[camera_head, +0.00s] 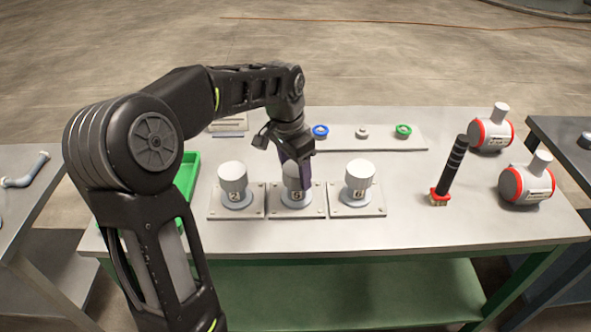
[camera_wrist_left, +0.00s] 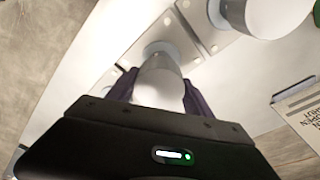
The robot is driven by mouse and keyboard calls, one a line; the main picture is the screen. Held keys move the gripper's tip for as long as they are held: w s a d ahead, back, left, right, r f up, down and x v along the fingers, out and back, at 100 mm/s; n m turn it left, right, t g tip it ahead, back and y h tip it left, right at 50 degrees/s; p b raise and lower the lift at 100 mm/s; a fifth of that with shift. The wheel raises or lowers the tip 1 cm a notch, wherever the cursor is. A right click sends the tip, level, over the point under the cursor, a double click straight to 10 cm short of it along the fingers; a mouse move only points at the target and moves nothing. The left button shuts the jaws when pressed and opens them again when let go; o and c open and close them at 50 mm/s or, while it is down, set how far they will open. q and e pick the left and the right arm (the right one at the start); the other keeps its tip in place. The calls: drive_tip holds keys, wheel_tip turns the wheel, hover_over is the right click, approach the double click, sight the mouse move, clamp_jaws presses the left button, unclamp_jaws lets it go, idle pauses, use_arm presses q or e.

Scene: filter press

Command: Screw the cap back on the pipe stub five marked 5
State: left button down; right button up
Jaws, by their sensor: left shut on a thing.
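Three white-capped pipe stubs stand in a row on square plates on the table. The middle stub (camera_head: 296,197) carries a label that seems to read 5. My left gripper (camera_head: 297,172) reaches down from above onto its cap and is shut on it. In the left wrist view the white cap (camera_wrist_left: 158,88) sits between the two dark fingers, over the stub's grey base (camera_wrist_left: 160,48). The cap appears in line with the stub; how far it is seated I cannot tell. My right gripper is not in view.
The left stub (camera_head: 234,184) and right stub (camera_head: 359,182) stand close on either side, capped. Behind is a strip (camera_head: 382,141) with blue, grey and green rings. A black-handled tool (camera_head: 453,170) and two red-banded vessels (camera_head: 526,184) stand right. A green tray (camera_head: 188,178) lies left.

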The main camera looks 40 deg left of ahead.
use_arm(q)
drive_tip(key=shift+r+m+p, duration=0.1)
drive_tip(key=shift+m+p, duration=0.3)
drive_tip(key=shift+m, duration=0.2)
drive_tip(key=shift+m+p, duration=0.45)
drive_tip(key=shift+m, duration=0.75)
drive_tip(key=shift+m+h, duration=0.3)
drive_tip(key=shift+m, duration=0.4)
drive_tip(key=shift+m+p, duration=0.75)
drive_tip(key=shift+m, duration=0.45)
drive_tip(key=shift+m+g, duration=0.4)
drive_tip(key=shift+m, duration=0.8)
